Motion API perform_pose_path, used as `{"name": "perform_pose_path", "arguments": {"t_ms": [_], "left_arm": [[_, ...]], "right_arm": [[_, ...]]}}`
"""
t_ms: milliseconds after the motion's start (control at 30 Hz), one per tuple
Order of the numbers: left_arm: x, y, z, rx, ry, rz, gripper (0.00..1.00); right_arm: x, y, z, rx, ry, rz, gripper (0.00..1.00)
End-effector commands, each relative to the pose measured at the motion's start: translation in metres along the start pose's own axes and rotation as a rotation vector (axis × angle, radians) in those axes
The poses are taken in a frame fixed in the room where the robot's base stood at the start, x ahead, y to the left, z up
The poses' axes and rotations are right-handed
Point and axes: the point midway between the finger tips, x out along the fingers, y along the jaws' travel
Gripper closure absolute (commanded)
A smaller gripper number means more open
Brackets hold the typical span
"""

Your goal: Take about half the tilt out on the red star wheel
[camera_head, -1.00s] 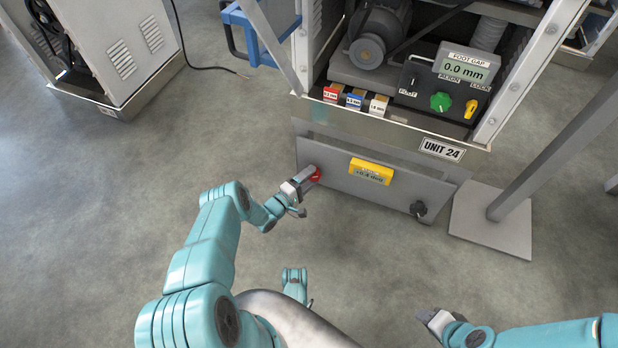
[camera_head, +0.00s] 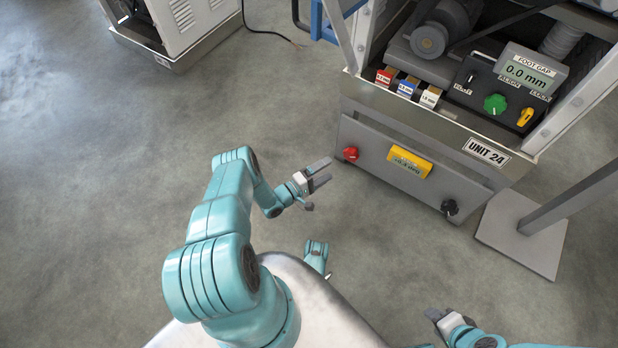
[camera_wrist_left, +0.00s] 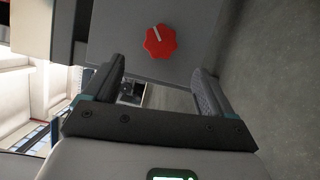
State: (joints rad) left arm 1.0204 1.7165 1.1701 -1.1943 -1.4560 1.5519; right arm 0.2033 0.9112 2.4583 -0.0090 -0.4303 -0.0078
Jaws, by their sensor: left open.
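The red star wheel (camera_head: 350,153) is at the left end of the grey lower panel (camera_head: 420,176) of the unit. In the left wrist view the star wheel (camera_wrist_left: 160,42) has a white mark pointing up and slightly left. My left gripper (camera_head: 325,175) is open and apart from the wheel, a little to its left and in front. In the wrist view its fingers (camera_wrist_left: 160,85) are spread with the wheel beyond them. A yellow readout (camera_head: 408,162) sits mid-panel; its small digits are hard to read. My right gripper (camera_head: 436,316) is at the bottom, its jaw gap unclear.
A black knob (camera_head: 449,207) is at the panel's right end. Above are a green knob (camera_head: 495,103), a yellow lever (camera_head: 525,117) and a gap display (camera_head: 528,72) reading 0.0 mm. A grey post base (camera_head: 520,236) stands at right.

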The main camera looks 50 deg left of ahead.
Motion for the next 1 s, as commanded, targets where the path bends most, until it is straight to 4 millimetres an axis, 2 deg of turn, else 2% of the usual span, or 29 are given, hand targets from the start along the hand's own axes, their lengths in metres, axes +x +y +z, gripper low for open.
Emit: {"name": "perform_pose_path", "arguments": {"t_ms": [33,100,333,500,1000], "left_arm": [[-0.015,0.000,-0.002,-0.002,0.006,-0.003,0.15],[-0.031,-0.001,-0.001,-0.002,0.005,-0.002,0.15],[-0.064,-0.001,-0.001,-0.001,0.002,0.000,0.15],[-0.070,0.000,0.000,0.000,-0.001,0.000,0.15],[-0.070,0.001,0.000,0.000,0.000,0.000,0.15]], "right_arm": [[-0.001,0.000,0.001,0.001,-0.002,0.000,0.57],[-0.001,0.000,0.001,0.001,-0.004,0.000,0.57],[0.000,0.000,0.001,0.001,-0.002,0.000,0.57],[0.000,0.000,0.000,0.000,0.000,0.000,0.57],[-0.001,0.000,0.000,0.000,0.000,0.000,0.57]]}}
